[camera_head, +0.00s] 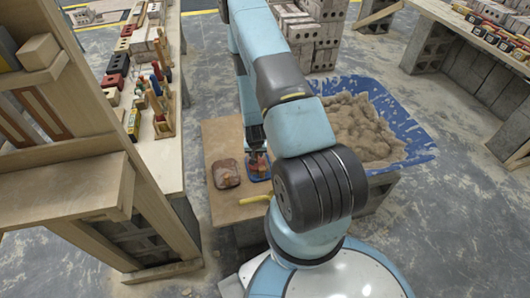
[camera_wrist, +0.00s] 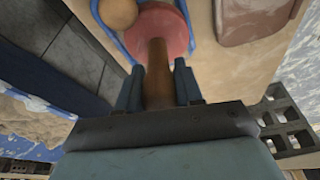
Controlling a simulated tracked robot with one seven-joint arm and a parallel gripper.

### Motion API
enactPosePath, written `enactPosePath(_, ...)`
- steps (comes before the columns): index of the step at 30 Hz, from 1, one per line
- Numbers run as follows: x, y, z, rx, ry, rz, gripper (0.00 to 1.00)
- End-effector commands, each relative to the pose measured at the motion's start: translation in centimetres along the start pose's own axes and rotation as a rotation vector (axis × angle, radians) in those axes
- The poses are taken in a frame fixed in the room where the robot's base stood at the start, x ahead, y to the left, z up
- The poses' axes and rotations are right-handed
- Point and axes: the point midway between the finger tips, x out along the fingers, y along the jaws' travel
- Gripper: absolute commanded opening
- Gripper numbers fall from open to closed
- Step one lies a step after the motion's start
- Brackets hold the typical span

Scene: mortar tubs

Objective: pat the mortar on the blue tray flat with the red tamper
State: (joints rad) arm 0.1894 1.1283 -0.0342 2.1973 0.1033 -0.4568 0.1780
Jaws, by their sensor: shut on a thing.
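My gripper (camera_wrist: 158,70) is shut on the brown wooden handle of the red tamper (camera_wrist: 163,25), seen in the wrist view. The tamper's round red head is over the blue tray (camera_wrist: 107,38), whose rim shows at left. A rounded tan lump of mortar (camera_wrist: 118,11) is beside the head, on the left and partly cut off by the picture edge. In the head view the blue tray (camera_head: 251,178) is on the wooden board, under my gripper (camera_head: 257,152). I cannot tell whether the head touches the tray or mortar; any mortar under it is hidden.
A reddish-brown tray (camera_head: 226,174) lies left of the blue tray. A yellow-handled tool (camera_head: 255,199) lies at the board's front. A large mortar heap (camera_head: 360,125) fills a blue tub (camera_head: 405,127) at right. A shelf with tools (camera_head: 155,95) stands at left.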

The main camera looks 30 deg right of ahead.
Motion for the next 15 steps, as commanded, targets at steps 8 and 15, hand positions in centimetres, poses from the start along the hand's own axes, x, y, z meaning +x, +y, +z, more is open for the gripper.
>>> enactPosePath(8,-0.08,0.01,-0.06,0.000,0.001,0.000,0.07)
enactPosePath(15,-0.03,0.86,-0.26,0.001,0.001,0.000,0.07)
